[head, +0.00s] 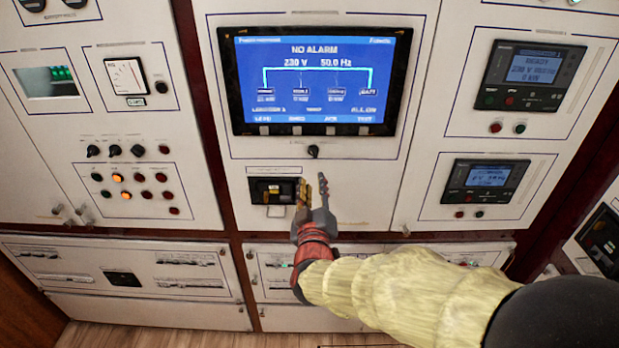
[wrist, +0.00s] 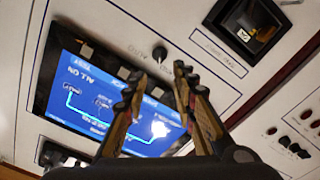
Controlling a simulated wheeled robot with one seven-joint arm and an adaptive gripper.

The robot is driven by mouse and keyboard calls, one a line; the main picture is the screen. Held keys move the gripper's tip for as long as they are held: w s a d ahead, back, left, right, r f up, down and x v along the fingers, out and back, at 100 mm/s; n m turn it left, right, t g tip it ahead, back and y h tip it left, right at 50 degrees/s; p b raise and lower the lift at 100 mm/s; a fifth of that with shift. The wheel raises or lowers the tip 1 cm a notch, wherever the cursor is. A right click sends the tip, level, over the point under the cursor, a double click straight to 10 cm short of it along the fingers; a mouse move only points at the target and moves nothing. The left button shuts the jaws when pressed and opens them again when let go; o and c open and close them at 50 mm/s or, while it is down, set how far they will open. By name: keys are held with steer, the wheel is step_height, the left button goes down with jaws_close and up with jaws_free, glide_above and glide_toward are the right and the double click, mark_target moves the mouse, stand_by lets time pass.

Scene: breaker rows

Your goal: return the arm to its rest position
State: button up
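My gripper (head: 322,187) is raised in front of the middle panel, below the blue screen, with its two fingers apart and nothing between them. My arm, in a yellow sleeve with a red cuff, reaches in from the lower right of the head view. In the wrist view my gripper (wrist: 157,80) also shows open and empty, with the screen behind it. The fingertips look close to the black knob (head: 313,151) under the screen; I cannot tell whether they touch anything.
The blue screen (head: 314,80) reads NO ALARM. A dark socket box (head: 273,190) sits left of my gripper. Two meter units (head: 527,76) are at right. Knobs and lamps (head: 126,178) are at left. Breaker rows (head: 122,279) run along the bottom. Wooden floor (head: 150,335) shows below.

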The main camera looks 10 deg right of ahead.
steer(key=s+a+f+m+g+y, duration=0.1)
steer(key=s+a+f+g+y, duration=0.75)
steer(key=f, duration=0.55)
steer(key=s+d+r+m+g+h+b, duration=0.1)
steer(key=s+d+m+g+h+b, duration=0.3)
steer(key=s, duration=1.4)
steer(key=s+d+r+b, duration=0.1)
steer(key=s+d+r, duration=0.3)
steer(key=d+r, duration=0.2)
steer(key=shift+d, duration=1.4)
